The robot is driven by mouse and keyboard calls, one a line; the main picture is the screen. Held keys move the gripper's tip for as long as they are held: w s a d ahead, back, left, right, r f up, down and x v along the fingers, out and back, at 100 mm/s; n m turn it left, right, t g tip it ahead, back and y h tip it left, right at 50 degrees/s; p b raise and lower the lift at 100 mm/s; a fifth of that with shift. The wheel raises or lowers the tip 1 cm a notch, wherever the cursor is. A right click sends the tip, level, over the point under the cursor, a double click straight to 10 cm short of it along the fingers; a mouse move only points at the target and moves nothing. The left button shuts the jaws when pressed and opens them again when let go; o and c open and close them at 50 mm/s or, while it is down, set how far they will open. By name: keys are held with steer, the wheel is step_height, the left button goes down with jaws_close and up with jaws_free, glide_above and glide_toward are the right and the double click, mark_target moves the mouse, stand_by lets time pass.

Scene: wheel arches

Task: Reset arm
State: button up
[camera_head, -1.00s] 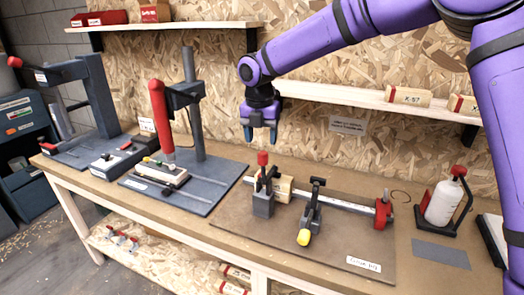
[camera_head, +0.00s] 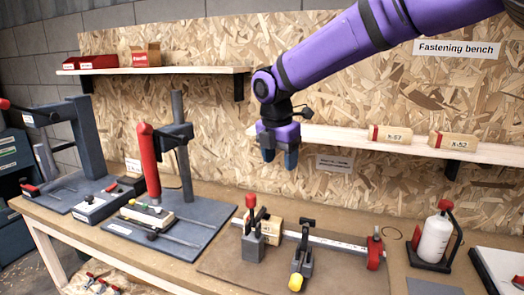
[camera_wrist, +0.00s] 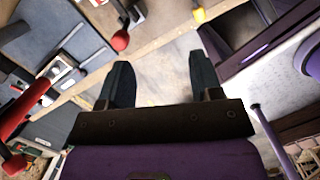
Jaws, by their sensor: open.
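My purple arm reaches in from the upper right in the head view. My gripper (camera_head: 279,157) points down above the bench, in front of the chipboard back wall and near the shelf's left end. Its dark fingers are apart and hold nothing. In the wrist view the two fingers of my gripper (camera_wrist: 160,85) stand apart, with pale floor showing between them. The gripper touches nothing that I can see.
The bench (camera_head: 205,180) carries a press with a red handle (camera_head: 148,160), a clamp fixture with a wood block (camera_head: 267,233), and a white bottle (camera_head: 434,238) in a stand. Air around the gripper is clear.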

steer(key=s+d+r+m+t, duration=0.1)
steer(key=s+d+r+m, duration=0.3)
steer(key=s+d+m, duration=0.35)
steer(key=s+d+r+m+t, duration=0.1)
steer(key=s+d+r+m, duration=0.4)
steer(key=d, duration=0.4)
steer(key=s+d+f+m+t, duration=0.1)
steer(key=s+d+f+m, duration=0.1)
steer(key=s+d+m, duration=0.3)
steer(key=s+d+f+m+t+y, duration=0.1)
steer(key=s+d+m, duration=0.4)
steer(key=s+m, duration=0.5)
steer(key=shift+s+f, duration=0.45)
steer(key=shift+s, duration=0.75)
